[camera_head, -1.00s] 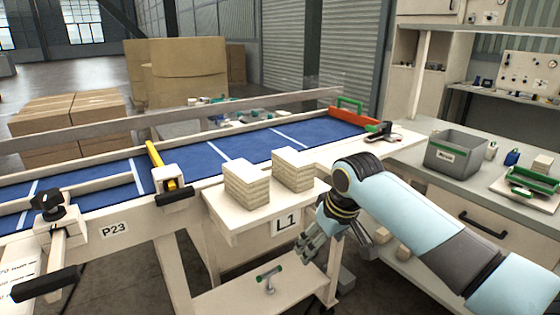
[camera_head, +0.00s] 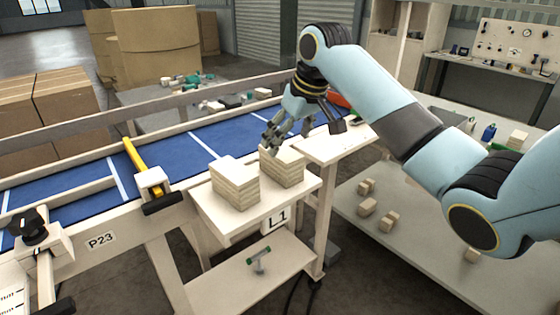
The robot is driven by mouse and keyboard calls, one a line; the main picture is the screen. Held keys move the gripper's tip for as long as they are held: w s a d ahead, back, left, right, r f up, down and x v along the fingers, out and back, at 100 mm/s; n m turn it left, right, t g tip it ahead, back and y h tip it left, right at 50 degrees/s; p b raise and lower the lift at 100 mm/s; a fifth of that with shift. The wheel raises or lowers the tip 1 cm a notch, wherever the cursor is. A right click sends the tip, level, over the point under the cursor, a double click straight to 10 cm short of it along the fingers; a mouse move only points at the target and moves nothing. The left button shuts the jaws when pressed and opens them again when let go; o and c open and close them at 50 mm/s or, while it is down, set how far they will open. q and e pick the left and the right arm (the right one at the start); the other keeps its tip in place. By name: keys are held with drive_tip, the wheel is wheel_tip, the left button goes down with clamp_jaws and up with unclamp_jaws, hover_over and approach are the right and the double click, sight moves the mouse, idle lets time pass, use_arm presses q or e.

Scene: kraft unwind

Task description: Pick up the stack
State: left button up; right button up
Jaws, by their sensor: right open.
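Two stacks of pale boards sit side by side on the small white shelf marked L1 (camera_head: 225,222). The left stack (camera_head: 236,186) is in full view. The right stack (camera_head: 285,167) is partly covered at its upper left by my right gripper (camera_head: 274,146). My right gripper is open, with its fingers pointing down and left over the right stack's top back corner. I cannot tell whether the fingers touch the stack. My left gripper is not in view.
A blue conveyor (camera_head: 208,147) with pale rails runs behind the shelf, with a yellow bar (camera_head: 136,155) across it. Several small wooden blocks (camera_head: 367,207) lie on a low surface at the right. Brown cartons (camera_head: 45,110) stand at the far left.

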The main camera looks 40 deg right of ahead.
sight(281, 160)
drive_tip(key=p+x, duration=0.1)
drive_tip(key=x, duration=0.7)
drive_tip(key=shift+w+d+f, duration=0.15)
drive_tip(key=shift+d+f, duration=0.05)
drive_tip(key=c, duration=1.3)
